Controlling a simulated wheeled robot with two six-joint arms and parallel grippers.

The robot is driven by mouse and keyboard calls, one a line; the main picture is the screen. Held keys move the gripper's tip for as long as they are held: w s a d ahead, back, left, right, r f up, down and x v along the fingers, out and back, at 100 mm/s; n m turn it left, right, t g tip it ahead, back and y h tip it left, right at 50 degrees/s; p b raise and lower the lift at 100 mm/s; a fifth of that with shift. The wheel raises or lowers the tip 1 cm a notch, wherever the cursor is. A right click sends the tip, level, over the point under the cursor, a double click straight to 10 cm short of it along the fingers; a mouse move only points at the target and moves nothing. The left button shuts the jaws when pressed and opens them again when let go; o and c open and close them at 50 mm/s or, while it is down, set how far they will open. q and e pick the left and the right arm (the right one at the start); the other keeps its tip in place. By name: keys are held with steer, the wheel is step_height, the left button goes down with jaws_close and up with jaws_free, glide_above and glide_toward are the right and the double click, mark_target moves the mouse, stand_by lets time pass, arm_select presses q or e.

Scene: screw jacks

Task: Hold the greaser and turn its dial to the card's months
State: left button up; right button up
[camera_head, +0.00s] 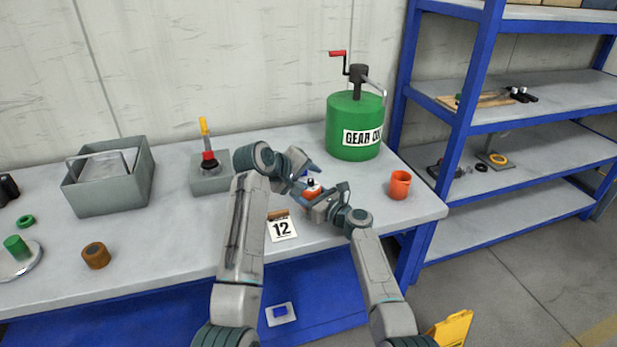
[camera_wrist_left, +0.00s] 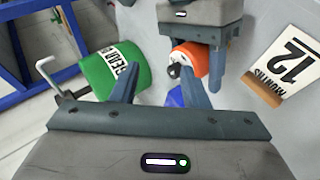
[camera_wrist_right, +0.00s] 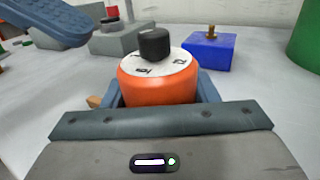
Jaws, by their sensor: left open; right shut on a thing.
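The greaser (camera_wrist_right: 158,88) is an orange cylinder with a white marked dial face (camera_wrist_right: 160,66) and a black knob (camera_wrist_right: 155,43) on top. My right gripper (camera_head: 322,200) is shut on its body, one finger on each side, and it looks upright. It also shows in the left wrist view (camera_wrist_left: 190,60). My left gripper (camera_head: 307,173) is open and empty, close to the greaser's knob end and apart from it. The card (camera_head: 282,228) stands on the table and reads 12; the left wrist view shows "MONTHS" on it (camera_wrist_left: 287,68). The dial's setting is too small to read.
A blue block (camera_wrist_right: 210,52) with a brass fitting stands behind the greaser. The green gear oil drum (camera_head: 353,125) stands at the back right, an orange mug (camera_head: 400,185) at the right edge. A grey bin (camera_head: 110,178) and a grey block (camera_head: 210,180) stand left.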

mark_target(310, 181)
arm_select(q)
steer(key=shift+a+r+m+g+y, duration=0.9)
steer(key=shift+r+m+g+y, duration=2)
steer(key=shift+m, duration=3.3)
steer(key=w+f, duration=0.1)
steer(key=f, duration=0.1)
steer(key=w+d+f+t, duration=0.1)
steer(key=f, duration=0.2)
steer(key=w+d+f+t, duration=0.1)
steer(key=f, duration=0.2)
steer(key=shift+w+d+f+h, duration=0.1)
steer(key=shift+w+f+h, duration=0.2)
steer(key=shift+h, duration=0.1)
jaws_close()
